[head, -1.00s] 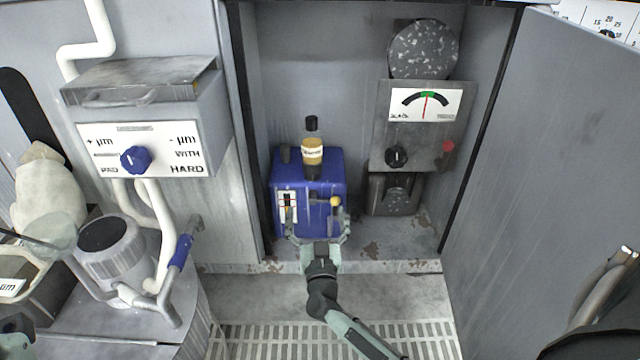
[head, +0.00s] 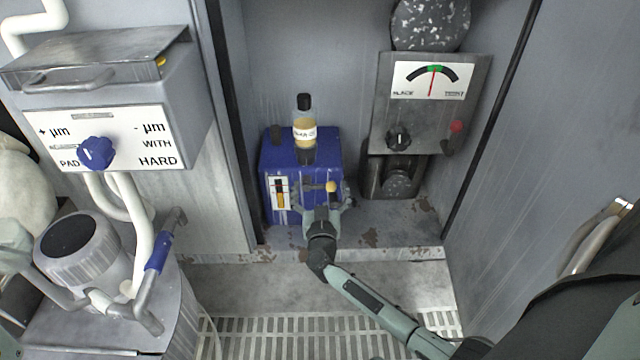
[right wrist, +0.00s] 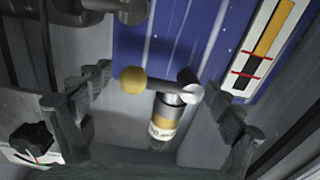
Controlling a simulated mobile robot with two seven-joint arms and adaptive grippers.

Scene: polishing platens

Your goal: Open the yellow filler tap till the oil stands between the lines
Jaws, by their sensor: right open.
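The yellow filler tap (head: 331,186) is a yellow ball on a short lever at the front of a blue box (head: 251,190). In the right wrist view the yellow ball (right wrist: 133,80) and its sideways lever lie between my open fingers, with no finger visibly touching them. My right gripper (head: 323,198) is open in front of the box; it also frames the right wrist view (right wrist: 158,105). The oil gauge (head: 279,197) shows an amber column; in the upside-down wrist view the gauge (right wrist: 268,45) has two red lines, the column ending near them.
A labelled amber bottle (head: 304,135) with a black cap stands on the box. A grey dial panel (head: 438,115) stands to the right. A grey can (head: 78,250) and blue-gripped handle (head: 158,250) are at left.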

